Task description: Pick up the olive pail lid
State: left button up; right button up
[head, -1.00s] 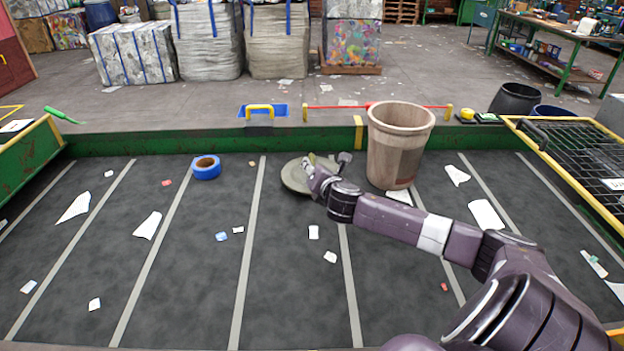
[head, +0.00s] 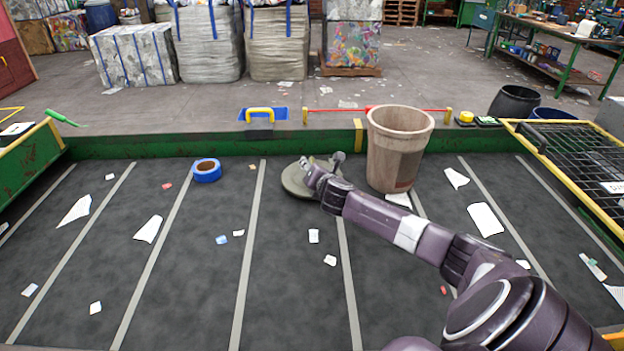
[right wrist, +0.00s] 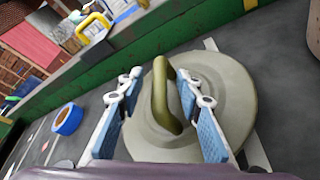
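The olive pail lid (head: 296,180) lies flat on the dark belt, left of the brown bin. In the right wrist view the lid (right wrist: 235,110) shows its raised arched handle (right wrist: 160,95). My right gripper (right wrist: 158,90) is open, with its blue-padded fingers on either side of the handle. I see a gap between the pads and the handle. In the head view my right gripper (head: 322,168) is over the lid and covers its right part. My left gripper is not in view.
The brown bin (head: 396,140) stands on the belt close to the right of my gripper. A blue tape roll (head: 207,170) lies to the left. Paper scraps are scattered about. A green belt wall (head: 220,147) runs behind the lid. The belt's left front is mostly clear.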

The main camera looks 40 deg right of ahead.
grip_shut()
jog(key=shift+r, duration=0.1)
